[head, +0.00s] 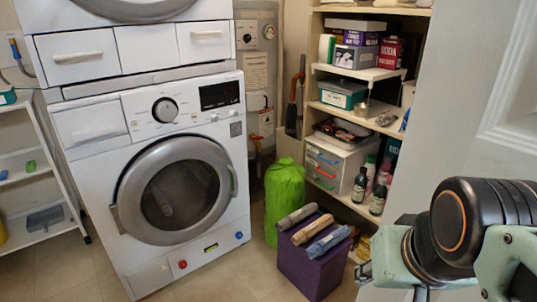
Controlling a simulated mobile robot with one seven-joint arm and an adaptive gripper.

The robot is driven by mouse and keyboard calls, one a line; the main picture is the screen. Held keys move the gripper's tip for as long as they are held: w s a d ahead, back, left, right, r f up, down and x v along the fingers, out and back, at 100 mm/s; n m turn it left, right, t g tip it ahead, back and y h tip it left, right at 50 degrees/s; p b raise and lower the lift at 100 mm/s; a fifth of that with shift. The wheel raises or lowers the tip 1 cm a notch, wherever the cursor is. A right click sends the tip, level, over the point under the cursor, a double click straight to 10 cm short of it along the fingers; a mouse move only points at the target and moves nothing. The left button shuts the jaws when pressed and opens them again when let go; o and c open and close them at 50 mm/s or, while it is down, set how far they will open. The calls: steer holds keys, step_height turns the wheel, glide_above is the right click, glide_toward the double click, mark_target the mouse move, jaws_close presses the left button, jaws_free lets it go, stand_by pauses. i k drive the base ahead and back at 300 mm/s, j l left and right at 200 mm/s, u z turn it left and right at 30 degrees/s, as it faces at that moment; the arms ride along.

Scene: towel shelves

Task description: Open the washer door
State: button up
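The front-loading washer (95,215) is white and stands on the floor at left of centre, below a second white appliance. Its round door (190,147) has a wide grey rim and dark glass, and looks shut against the front. A grey tab (115,219) sticks out at the rim's left edge, and a pale curved piece (233,181) sits at its right edge. My arm is at the lower right, well apart from the washer. Only small parts near my gripper (366,273) show there, and I cannot make out its fingers or whether it holds anything.
A purple box (308,268) with rolled towels and a green bag (284,200) stand right of the washer. Loaded shelves (370,72) are behind them. A white rack (38,165) is at left. A pale door panel (480,110) is at right. The floor before the washer looks clear.

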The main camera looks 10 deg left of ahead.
mark_target(130, 216)
steer(key=i+j, duration=0.45)
steer(key=j, duration=0.2)
steer(key=i+j+u, duration=0.15)
steer(key=i+j, duration=0.3)
steer(key=j, duration=0.15)
